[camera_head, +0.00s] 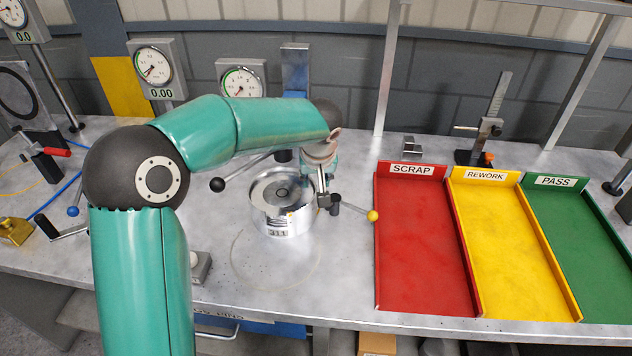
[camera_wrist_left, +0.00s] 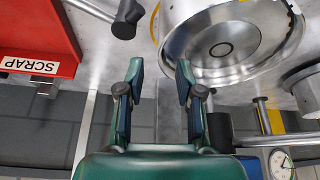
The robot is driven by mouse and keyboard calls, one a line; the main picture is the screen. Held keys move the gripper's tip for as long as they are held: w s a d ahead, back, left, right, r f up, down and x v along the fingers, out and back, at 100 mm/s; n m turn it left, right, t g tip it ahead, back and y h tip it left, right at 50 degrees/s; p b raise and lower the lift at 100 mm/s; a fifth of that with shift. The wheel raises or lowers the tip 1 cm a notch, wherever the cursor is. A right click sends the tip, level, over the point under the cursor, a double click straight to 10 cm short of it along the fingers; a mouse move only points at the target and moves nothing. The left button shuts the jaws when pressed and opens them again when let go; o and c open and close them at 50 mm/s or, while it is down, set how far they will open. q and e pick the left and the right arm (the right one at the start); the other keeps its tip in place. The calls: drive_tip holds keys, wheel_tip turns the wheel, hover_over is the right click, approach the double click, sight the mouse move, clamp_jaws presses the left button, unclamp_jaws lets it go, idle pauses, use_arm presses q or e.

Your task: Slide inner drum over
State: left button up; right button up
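A round silver metal drum (camera_head: 283,218) with a number label on its side stands on the bench, open at the top. Inside its rim sits a shallow inner dish (camera_head: 266,186) with a dark centre; this inner part also shows in the left wrist view (camera_wrist_left: 222,48). My left gripper (camera_head: 323,200) hangs at the drum's right side, and its fingertips are partly hidden in the head view. The left wrist view shows the gripper (camera_wrist_left: 158,72) open, with nothing between its fingers; one finger is close beside the drum's rim. My right gripper is in neither view.
A lever with a yellow knob (camera_head: 373,216) sticks out right of the drum. Beyond it lie the red SCRAP tray (camera_head: 378,250), yellow REWORK tray and green PASS tray. Dial gauges (camera_head: 241,82) stand behind. Bare bench lies in front of the drum.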

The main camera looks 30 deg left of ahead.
use_arm(q)
drive_tip(key=shift+x, duration=1.7)
drive_tip(key=shift+c, duration=0.4)
clamp_jaws()
